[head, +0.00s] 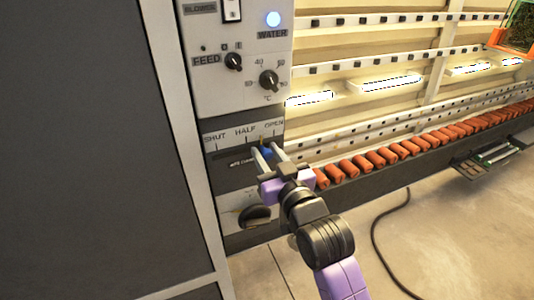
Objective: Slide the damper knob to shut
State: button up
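The damper panel (221,166) on the machine's front has a horizontal slot under a scale marked SHUT at left, HALF in the middle and OPEN at right. A small blue damper knob (266,152) sits towards the OPEN end, partly hidden by my gripper. My gripper (266,151) reaches in from the lower right, its two pale fingers apart on either side of the knob. I cannot tell whether either finger touches it. The slot's right end is hidden behind the fingers.
Above are the FEED knob (233,61), a temperature knob (269,80) and a lit WATER button (273,19). A dark handle (255,215) is below the damper. A black cable (377,233) lies on the floor.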

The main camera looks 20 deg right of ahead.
grip_shut()
dwell(1.1)
